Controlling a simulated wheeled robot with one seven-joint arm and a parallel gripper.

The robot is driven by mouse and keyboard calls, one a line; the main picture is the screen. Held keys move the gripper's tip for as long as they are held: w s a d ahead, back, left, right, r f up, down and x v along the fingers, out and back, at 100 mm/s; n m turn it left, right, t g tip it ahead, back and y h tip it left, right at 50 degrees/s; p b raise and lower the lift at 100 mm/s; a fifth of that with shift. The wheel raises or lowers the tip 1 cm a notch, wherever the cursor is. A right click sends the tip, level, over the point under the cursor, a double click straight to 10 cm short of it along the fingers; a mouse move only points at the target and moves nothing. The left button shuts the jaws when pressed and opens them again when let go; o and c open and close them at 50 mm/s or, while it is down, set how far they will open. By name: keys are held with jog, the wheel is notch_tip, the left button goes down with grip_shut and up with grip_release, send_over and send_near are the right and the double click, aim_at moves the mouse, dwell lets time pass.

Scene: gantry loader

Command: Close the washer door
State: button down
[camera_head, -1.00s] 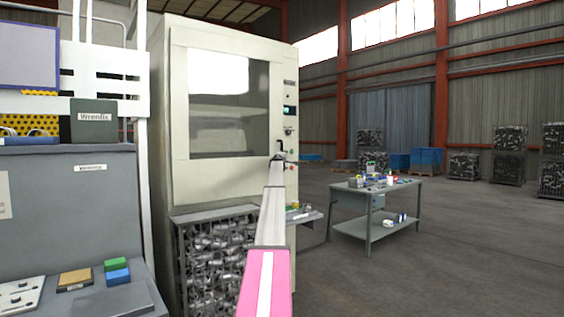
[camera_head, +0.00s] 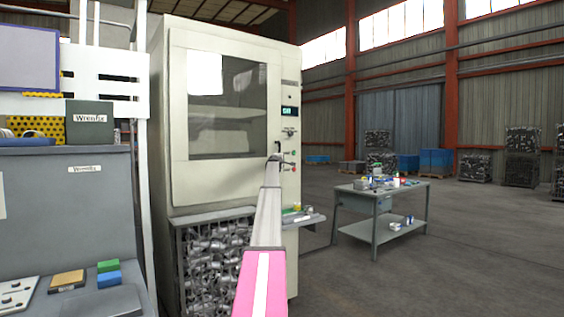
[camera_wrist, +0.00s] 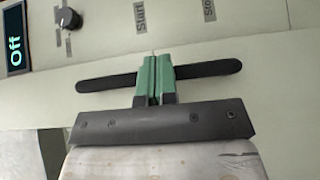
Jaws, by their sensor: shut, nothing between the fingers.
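The washer (camera_head: 200,199) is a tall cream cabinet in the left half of the head view, with a wide windowed door (camera_head: 178,120). The door looks close to the cabinet front; I cannot tell whether it is fully shut. My gripper (camera_head: 276,158) is near the door's right edge, beside the control panel (camera_head: 290,128). In the wrist view my gripper (camera_wrist: 155,72) has its green fingertips together, with a dark bar, seemingly the door handle (camera_wrist: 208,69), showing on both sides behind them. Contact with the bar is unclear. The display (camera_wrist: 15,50) reads "Off".
A wire crate of metal parts (camera_head: 212,262) stands below the washer front. A grey bench (camera_head: 70,215) with boxes is at the left. A small table (camera_head: 350,198) with items stands right of the washer. The floor further right is open.

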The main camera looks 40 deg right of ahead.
jog(key=s+a, duration=0.1)
jog(key=s, duration=1.2)
jog(key=shift+a, duration=0.4)
